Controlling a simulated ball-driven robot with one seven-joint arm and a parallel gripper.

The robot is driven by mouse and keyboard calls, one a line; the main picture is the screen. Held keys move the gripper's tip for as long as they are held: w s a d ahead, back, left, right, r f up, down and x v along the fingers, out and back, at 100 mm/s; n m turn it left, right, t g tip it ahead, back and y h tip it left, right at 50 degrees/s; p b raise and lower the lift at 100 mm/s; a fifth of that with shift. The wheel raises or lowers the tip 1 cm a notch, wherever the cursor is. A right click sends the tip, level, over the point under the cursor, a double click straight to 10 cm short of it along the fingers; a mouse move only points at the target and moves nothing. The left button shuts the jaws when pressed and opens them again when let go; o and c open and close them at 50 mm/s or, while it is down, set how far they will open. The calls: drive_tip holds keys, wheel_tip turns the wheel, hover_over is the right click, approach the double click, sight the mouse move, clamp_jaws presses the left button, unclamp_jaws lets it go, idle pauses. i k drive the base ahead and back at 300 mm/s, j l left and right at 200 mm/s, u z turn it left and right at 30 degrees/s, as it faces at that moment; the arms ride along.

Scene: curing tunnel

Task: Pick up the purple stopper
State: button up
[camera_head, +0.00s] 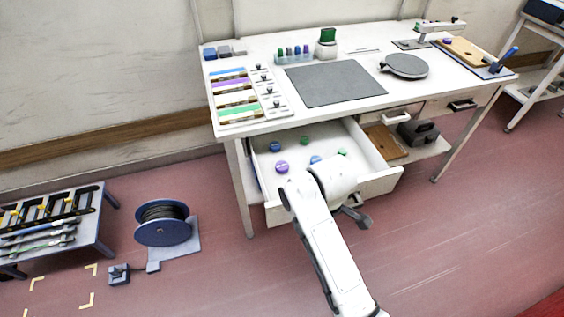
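A round purple stopper (282,167) lies in the open white drawer (384,184) under the workbench, toward the drawer's left side. Blue and green stoppers lie around it, apart from it. My arm reaches up from the bottom of the picture and bends over the drawer's front. My gripper (361,218) shows as a small dark shape below the drawer's front right part, to the right of and lower in the picture than the purple stopper. It is apart from the stopper. My arm hides part of the gripper and the drawer front, and the finger opening cannot be made out.
The workbench (430,95) holds a grey mat (333,83), a round grey plate (404,66) and a tray of coloured strips (238,97). A cable reel (163,223) and a low tool table (88,232) stand at left.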

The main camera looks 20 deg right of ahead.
sight(282, 167)
drive_tip(key=i, duration=1)
